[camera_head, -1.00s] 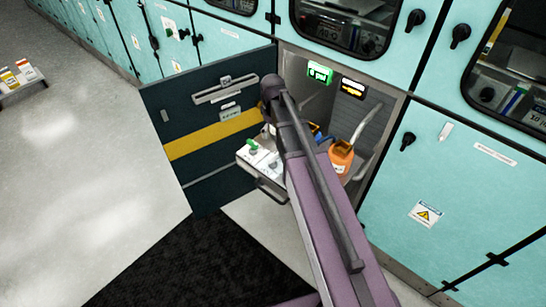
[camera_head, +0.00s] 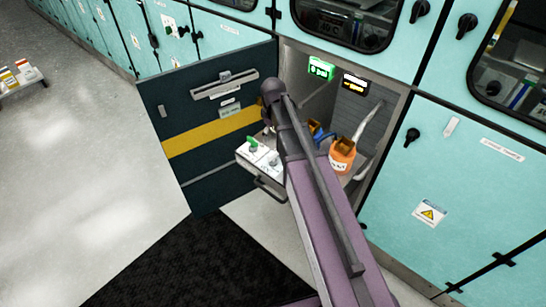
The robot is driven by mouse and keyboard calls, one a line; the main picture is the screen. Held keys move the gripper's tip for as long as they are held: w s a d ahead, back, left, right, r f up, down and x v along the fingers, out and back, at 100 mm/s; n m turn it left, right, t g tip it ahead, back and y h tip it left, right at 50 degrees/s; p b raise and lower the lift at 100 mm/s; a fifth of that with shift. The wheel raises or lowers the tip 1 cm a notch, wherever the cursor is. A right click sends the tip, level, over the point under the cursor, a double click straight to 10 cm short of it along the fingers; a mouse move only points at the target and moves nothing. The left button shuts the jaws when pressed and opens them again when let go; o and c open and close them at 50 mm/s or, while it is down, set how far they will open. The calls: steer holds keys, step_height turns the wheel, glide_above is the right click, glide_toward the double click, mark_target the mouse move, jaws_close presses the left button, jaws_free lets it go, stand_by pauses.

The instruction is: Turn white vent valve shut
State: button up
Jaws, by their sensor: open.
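A drawer-like white panel (camera_head: 268,172) sticks out of the open cabinet bay. It carries a green handle (camera_head: 253,144) at the left and a small pale knob (camera_head: 274,159) to its right, which looks like the white vent valve. The knob is too small for me to tell how it is turned. My purple arm crosses the bay just right of the panel. My gripper is hidden behind the arm, so its distance from the valve cannot be seen.
An orange container (camera_head: 342,156) with a pale hose stands right of my arm, beside a blue item (camera_head: 317,132). A dark open door (camera_head: 205,130) with a yellow stripe stands left. A green lit sign (camera_head: 321,69) hangs inside.

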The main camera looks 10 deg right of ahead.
mark_target(273, 153)
steer(key=shift+f+b, duration=4.9)
steer(key=shift+f, duration=0.3)
steer(key=c, duration=1)
